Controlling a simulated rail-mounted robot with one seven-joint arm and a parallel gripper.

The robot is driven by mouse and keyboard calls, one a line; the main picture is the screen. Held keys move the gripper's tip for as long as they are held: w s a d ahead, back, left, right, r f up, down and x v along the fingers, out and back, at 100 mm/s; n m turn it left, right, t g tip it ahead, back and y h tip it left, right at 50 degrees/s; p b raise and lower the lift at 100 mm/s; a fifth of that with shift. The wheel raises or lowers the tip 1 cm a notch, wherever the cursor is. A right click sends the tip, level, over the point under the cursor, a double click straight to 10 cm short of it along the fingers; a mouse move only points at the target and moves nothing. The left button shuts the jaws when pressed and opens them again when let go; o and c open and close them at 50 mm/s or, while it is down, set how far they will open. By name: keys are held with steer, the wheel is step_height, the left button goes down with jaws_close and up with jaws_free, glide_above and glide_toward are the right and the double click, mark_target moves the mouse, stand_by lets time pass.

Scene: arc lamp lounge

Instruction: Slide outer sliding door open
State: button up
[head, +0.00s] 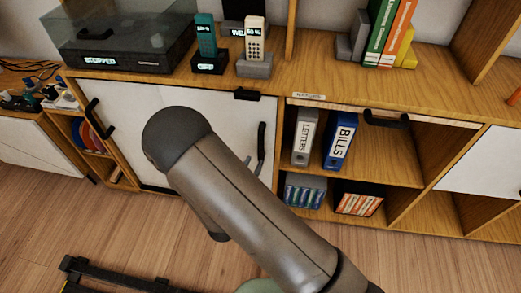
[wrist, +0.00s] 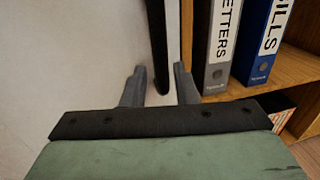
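A white sliding door (head: 128,108) covers the left cabinet bay in the head view. It carries a black vertical handle (head: 262,142) near its right edge, and another black handle (head: 98,120) shows at the left. In the wrist view the door (wrist: 70,60) fills the left side, and the black handle (wrist: 158,45) reaches down between the fingers of my gripper (wrist: 161,78). The fingers are open, one on each side of the handle's lower end, with gaps visible.
An open shelf with binders (head: 341,140) lies just right of the door; the binders also show in the wrist view (wrist: 262,45). A black handle (head: 387,121) juts out above that shelf. Another white panel (head: 490,165) stands farther right. A turntable (head: 125,40) and phones (head: 254,45) stand on top.

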mark_target(259, 151)
steer(key=x, duration=0.7)
steer(key=shift+b, duration=0.3)
jaws_close()
